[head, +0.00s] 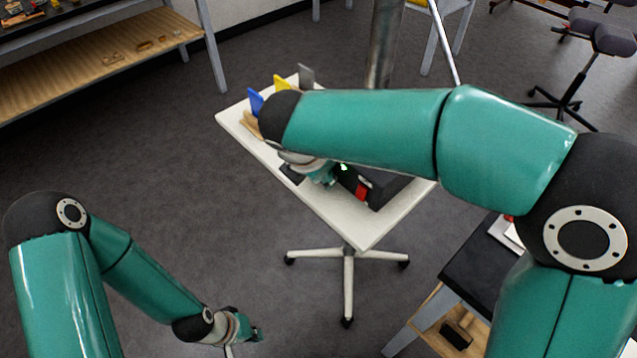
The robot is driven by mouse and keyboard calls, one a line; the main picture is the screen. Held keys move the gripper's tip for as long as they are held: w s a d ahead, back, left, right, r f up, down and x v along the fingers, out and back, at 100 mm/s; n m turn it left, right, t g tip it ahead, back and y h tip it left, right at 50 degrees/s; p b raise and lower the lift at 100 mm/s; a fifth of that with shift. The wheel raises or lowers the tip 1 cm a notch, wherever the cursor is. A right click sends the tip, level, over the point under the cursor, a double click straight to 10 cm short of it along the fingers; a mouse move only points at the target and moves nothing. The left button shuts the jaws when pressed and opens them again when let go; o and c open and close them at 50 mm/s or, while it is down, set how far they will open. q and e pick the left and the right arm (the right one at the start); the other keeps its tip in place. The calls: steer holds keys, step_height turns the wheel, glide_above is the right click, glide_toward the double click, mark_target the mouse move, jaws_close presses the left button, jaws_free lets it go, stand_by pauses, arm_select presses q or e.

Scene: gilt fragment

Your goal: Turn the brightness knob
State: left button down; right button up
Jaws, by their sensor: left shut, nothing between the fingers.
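A dark device (390,190) with a red part and a small green light lies on the white table (352,228). I cannot make out a brightness knob; my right arm covers much of that area. My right gripper (325,174) is partly hidden below my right forearm, close to the device's left side. Whether it touches the device, or is open or shut, I cannot tell. My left gripper (254,336) is low at the bottom of the view, away from the table, shut and empty.
Blue (255,102), yellow (284,82) and grey upright pieces stand at the table's far left corner. A metal post (383,45) rises behind the table. A shelf (95,60) is at upper left, a black-topped bench (478,262) at lower right. Open floor lies left.

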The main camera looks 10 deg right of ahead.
steer(key=t+b, duration=0.1)
steer(key=y+b, duration=0.1)
steer(key=b, duration=0.1)
steer(key=shift+s+f+t+b, duration=0.1)
steer(key=shift+f+t+b, duration=0.2)
steer(key=shift+t, duration=0.1)
steer(key=shift+r+m, duration=0.25)
steer(key=shift+m, duration=0.05)
arm_select(q)
step_height(320, 180, down, 6)
steer(key=shift+r, duration=0.25)
arm_select(e)
steer(key=shift+r, duration=0.1)
steer(key=o, duration=1.1)
steer(key=shift+o, duration=0.2)
steer(key=v, duration=1.1)
steer(key=shift+s+r, duration=0.25)
steer(key=shift+s, duration=0.1)
steer(key=shift+d, duration=0.15)
